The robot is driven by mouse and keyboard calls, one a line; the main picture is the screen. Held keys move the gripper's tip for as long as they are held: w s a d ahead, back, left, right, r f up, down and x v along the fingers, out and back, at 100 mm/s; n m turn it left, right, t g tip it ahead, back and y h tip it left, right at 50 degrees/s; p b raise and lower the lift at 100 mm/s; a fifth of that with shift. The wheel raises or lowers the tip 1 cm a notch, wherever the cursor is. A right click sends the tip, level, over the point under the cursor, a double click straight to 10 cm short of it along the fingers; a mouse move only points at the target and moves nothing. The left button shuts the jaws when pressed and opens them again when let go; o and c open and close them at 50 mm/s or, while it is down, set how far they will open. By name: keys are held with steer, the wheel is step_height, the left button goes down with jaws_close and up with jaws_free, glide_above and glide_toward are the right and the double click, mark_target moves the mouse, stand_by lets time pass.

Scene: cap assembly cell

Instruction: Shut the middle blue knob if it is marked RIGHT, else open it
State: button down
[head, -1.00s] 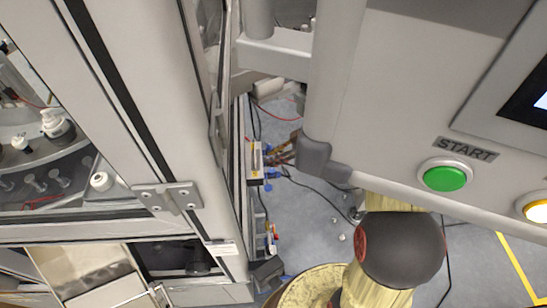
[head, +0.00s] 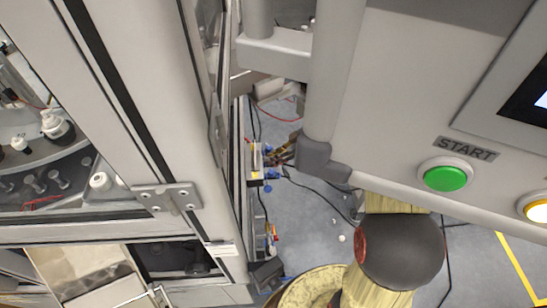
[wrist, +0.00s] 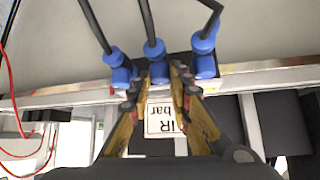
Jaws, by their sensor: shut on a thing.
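In the wrist view three blue knobs sit in a row on a pale rail, each by a black hose: left (wrist: 120,74), middle (wrist: 159,73) and right (wrist: 205,66). My gripper (wrist: 158,82) has one finger on each side of the middle knob and is shut on it. A white label (wrist: 160,118) below, between the fingers, shows "IR" and "bar", partly hidden by a finger. I see no legible RIGHT mark. In the head view small blue parts (head: 268,175) show on the narrow panel beside my gripper (head: 276,156), too small to read.
A grey console with a green START button (head: 444,178) stands at the right. A framed glass cabinet (head: 165,197) fills the left. Cables lie on the grey floor (head: 320,235) between them. Red wires (wrist: 14,95) hang at the left in the wrist view.

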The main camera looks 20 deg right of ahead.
steer(key=shift+f+b, duration=0.15)
steer(key=shift+b, duration=0.2)
steer(key=shift+m+b, duration=0.3)
steer(key=shift+b, duration=0.25)
steer(key=m+t+h+b, duration=0.1)
steer(key=b, duration=0.3)
steer(key=shift+s+m+t, duration=0.1)
steer(key=shift+m+t, duration=0.2)
steer(key=shift+m, duration=0.1)
steer(key=shift+a+m+t+h+b, duration=0.15)
steer(key=shift+m+t+h+b, duration=0.25)
steer(key=shift+m+t+b, duration=0.45)
steer(key=shift+g, duration=0.25)
steer(key=c, duration=1.9)
jaws_free()
